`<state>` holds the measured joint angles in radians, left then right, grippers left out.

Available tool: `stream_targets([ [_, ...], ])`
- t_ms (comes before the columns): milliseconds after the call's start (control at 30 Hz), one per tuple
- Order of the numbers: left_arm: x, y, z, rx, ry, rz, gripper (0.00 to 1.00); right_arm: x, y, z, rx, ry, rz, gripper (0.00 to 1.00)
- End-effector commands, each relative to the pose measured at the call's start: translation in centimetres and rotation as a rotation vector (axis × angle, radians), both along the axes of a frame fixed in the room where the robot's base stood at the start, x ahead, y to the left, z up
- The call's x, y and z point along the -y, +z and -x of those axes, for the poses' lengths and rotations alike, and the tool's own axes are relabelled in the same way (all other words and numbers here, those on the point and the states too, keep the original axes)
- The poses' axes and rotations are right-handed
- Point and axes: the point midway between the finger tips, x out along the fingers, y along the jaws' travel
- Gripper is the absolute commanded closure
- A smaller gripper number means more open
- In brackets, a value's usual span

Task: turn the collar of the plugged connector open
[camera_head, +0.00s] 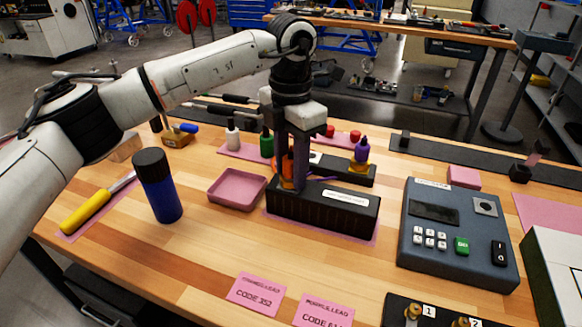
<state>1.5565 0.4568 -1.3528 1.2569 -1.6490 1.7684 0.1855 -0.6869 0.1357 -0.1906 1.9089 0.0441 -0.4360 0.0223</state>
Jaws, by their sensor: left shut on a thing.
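My left gripper (291,180) points straight down over the long black box (320,207) with a white label. Its jaws are shut on an orange connector (286,168) that stands upright on the box's left part. The fingers hide most of this connector and its collar, so I cannot tell how far the collar is turned. My right gripper is not in view.
A pink tray (237,188) and a blue bottle with a black cap (158,186) stand left of the box. A grey keypad unit (458,235) stands to the right. Pink code cards (256,293) lie in front. A green bottle (266,143) stands close behind the gripper's left side.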

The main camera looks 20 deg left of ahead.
Motion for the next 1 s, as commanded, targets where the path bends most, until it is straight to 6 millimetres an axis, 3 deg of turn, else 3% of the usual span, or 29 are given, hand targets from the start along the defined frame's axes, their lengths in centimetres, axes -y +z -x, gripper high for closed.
stream_targets([
  [433,0.01,0.09,-0.05,0.002,0.269,0.000,0.88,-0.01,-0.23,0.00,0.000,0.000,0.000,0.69],
  [1000,0.00,0.12,-0.06,0.003,0.327,0.001,0.88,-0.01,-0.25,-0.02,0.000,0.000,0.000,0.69],
])
